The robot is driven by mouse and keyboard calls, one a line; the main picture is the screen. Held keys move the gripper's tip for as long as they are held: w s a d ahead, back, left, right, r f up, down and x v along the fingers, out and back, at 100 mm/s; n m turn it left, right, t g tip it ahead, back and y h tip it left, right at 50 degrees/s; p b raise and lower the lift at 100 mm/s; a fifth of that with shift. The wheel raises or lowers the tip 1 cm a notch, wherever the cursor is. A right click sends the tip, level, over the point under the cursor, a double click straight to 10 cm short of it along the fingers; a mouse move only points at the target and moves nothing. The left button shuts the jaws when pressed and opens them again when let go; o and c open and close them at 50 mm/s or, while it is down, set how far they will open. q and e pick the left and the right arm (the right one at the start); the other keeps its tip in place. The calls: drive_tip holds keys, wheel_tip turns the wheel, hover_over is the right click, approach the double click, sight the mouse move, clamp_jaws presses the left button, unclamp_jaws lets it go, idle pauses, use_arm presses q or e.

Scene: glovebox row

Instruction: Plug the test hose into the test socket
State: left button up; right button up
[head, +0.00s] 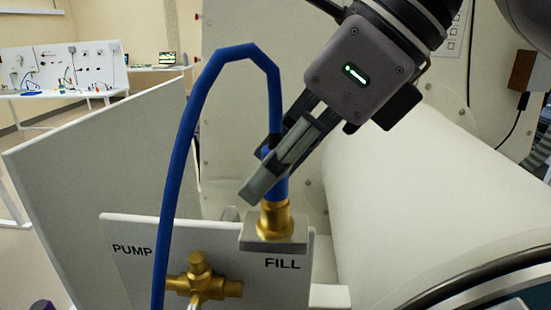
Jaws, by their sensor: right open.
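A blue hose (178,165) rises from the lower edge of the head view, bends over at the top and comes down to a brass fitting (275,219). The fitting sits upright on a grey block (273,244) above the word FILL on a white panel (135,272). My right gripper (265,170) reaches in from the upper right with its jaws open. Its fingers are at the hose's lower end, just above the brass, and partly hide it. I cannot tell whether they touch the hose. No socket labelled as a test socket shows. My left gripper is out of view.
A brass valve (200,279) sits on the panel beside the word PUMP. A white upright board (95,165) stands behind on the left. A large pale cylinder (420,205) fills the right side. A bench with fittings (60,75) is far off at the left.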

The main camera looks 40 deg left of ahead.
drive_tip(key=v, duration=1.2)
drive_tip(key=shift+s, duration=0.1)
